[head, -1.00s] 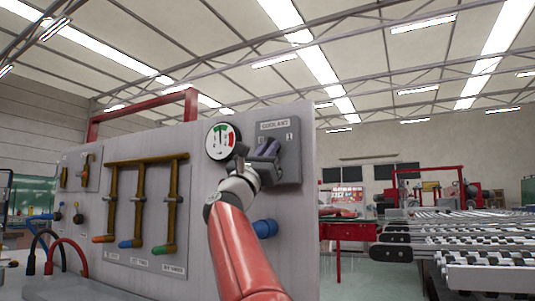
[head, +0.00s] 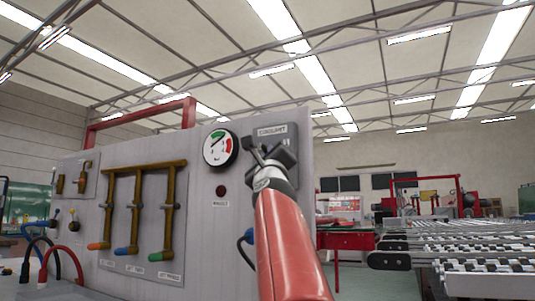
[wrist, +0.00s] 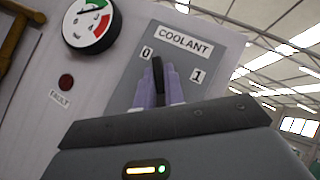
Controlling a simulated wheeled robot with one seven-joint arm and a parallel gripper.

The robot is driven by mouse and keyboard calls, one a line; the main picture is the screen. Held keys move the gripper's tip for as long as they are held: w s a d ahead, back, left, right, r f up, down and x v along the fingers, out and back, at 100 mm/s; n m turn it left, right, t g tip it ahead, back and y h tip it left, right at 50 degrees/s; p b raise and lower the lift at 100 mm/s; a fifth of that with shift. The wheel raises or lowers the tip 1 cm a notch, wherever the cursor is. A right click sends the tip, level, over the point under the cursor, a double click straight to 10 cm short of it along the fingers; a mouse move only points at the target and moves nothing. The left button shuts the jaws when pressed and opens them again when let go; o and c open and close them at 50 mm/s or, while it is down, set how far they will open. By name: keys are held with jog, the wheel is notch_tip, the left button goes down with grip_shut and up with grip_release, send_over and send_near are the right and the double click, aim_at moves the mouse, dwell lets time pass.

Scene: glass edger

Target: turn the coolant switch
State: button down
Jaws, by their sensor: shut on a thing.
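The grey coolant switch plate (head: 291,143) is at the right end of the light grey panel in the head view. In the wrist view the plate (wrist: 208,57) carries a COOLANT label and the marks 0 and 1. The black switch handle (wrist: 158,72) stands between the marks, its tip nearer the 0. My gripper (wrist: 160,87) is shut on the handle, with a pale purple finger on each side. The handle's base is hidden behind my gripper body. In the head view my gripper (head: 268,156) covers most of the plate's lower part, and the handle is hard to make out.
A round gauge (head: 220,148) is just left of the plate. A dark red FAULT lamp (head: 221,191) sits below it. Brown pipes with levers (head: 137,205) are further left. A roller conveyor (head: 455,247) stands to the right.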

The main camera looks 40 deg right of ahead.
jog(key=shift+n+y, duration=0.7)
jog(key=shift+r, duration=0.1)
jog(key=c, duration=1.5)
grip_release()
jog(key=b+v, duration=0.4)
jog(key=v, duration=0.4)
jog(key=shift+w+b, duration=0.1)
jog(key=shift+b, duration=0.3)
